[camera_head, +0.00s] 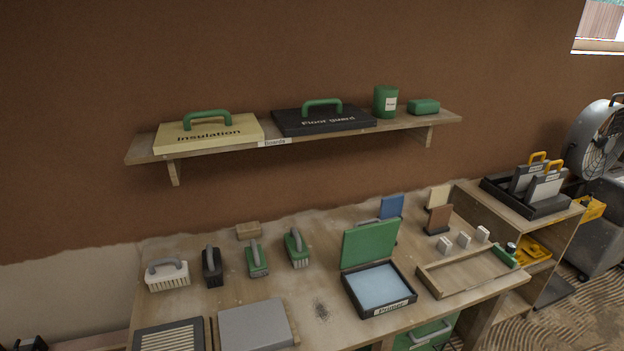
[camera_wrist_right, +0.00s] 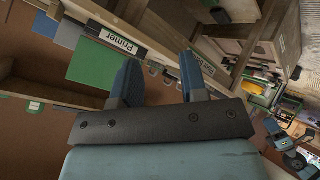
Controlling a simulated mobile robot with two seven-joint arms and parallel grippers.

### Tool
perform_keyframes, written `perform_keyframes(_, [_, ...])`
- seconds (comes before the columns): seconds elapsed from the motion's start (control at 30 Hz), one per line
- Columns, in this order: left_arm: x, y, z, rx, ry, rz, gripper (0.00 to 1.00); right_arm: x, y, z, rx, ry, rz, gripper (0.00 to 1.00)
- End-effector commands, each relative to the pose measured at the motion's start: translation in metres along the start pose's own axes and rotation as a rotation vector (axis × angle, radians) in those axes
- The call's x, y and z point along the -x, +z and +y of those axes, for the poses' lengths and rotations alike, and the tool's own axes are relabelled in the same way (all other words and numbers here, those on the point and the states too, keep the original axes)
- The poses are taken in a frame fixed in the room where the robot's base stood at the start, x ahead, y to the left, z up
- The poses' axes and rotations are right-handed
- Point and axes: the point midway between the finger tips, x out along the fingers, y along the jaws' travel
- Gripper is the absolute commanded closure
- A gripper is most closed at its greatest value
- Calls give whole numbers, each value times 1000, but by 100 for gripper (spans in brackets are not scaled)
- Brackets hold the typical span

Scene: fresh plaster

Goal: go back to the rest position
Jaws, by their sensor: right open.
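My right gripper (camera_wrist_right: 160,78) shows in the right wrist view. Its two blue-grey fingers stand apart with nothing between them. My right gripper does not show in the head view.
The workbench (camera_head: 210,231) carries brushes, an open Primer box (camera_head: 352,299) with a green lid, and a wooden tray (camera_head: 432,285). A wall shelf (camera_head: 143,153) holds boards and green containers. A fan (camera_head: 597,143) stands at right. A dark thing (camera_head: 32,344) at bottom left is unclear.

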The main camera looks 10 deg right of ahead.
Motion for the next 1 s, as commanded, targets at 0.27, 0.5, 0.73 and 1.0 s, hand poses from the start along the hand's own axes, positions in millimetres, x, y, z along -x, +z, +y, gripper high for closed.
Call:
perform_keyframes(0.27, [0, 1, 0, 0, 0, -2, 56, 5, -17, -50, -143, -21, -22, 60])
perform_keyframes(0.5, [0, 1, 0, 1, 0, -2, 56, -10, -59, -98, -356, -5, 28, 60])
perform_keyframes(0.73, [0, 1, 0, 1, 0, -2, 56, -25, -118, -139, -598, 14, 85, 60])
perform_keyframes(1.0, [0, 0, 0, 1, 0, -1, 56, -35, -174, -162, -799, 30, 133, 60])
